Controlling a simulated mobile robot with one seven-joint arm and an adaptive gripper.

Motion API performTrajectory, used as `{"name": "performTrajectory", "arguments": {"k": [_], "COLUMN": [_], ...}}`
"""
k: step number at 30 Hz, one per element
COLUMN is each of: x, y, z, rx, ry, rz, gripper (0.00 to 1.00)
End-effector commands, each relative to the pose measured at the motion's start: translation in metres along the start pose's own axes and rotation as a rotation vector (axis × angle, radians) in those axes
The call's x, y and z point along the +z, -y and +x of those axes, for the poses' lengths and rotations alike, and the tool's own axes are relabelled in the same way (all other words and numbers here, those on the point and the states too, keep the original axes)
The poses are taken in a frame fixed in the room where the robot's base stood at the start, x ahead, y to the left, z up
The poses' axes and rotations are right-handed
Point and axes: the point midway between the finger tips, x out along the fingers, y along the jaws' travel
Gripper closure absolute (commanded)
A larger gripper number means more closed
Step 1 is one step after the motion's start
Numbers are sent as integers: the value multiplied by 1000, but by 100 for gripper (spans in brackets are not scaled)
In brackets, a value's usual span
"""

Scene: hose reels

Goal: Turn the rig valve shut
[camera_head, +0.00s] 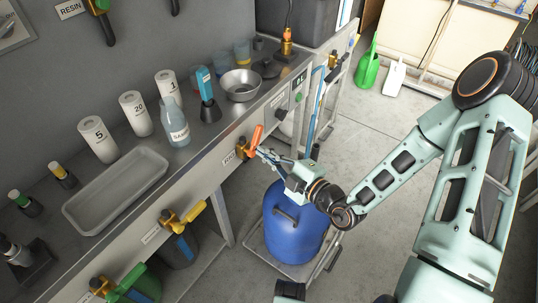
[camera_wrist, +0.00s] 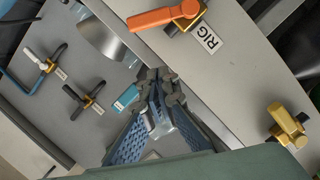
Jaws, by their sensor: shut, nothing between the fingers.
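The rig valve has an orange lever (camera_head: 256,137) on a brass body, mounted on the front face of the bench. In the head view the lever stands up, tilted slightly right. The wrist view shows the orange lever (camera_wrist: 165,17) at the top edge, beside a label reading RIG (camera_wrist: 210,40). My gripper (camera_head: 262,153) is close to the valve, just below and right of the lever. Its fingers (camera_wrist: 157,78) are shut and empty in the wrist view, apart from the lever there. Whether it touches the valve in the head view is unclear.
A yellow-handled valve (camera_head: 194,211) sits further along the bench front, with a green-handled one (camera_head: 132,281) beyond. A blue drum (camera_head: 292,225) stands below my gripper. The bench top holds a tray (camera_head: 117,190), white cylinders and a bottle (camera_head: 174,125). Floor right of the bench is partly free.

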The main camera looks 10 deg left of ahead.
Motion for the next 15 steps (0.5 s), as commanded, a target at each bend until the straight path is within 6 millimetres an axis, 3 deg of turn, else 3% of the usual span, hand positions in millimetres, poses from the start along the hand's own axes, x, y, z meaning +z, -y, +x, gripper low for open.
{"name": "performTrajectory", "arguments": {"k": [3,9,15], "x": [0,2,31], "y": [2,2,1], "z": [29,68,71], "rx": [0,1,1], "ry": [-5,-2,1], "rz": [-4,-4,-3], "gripper": [100,100,100]}}
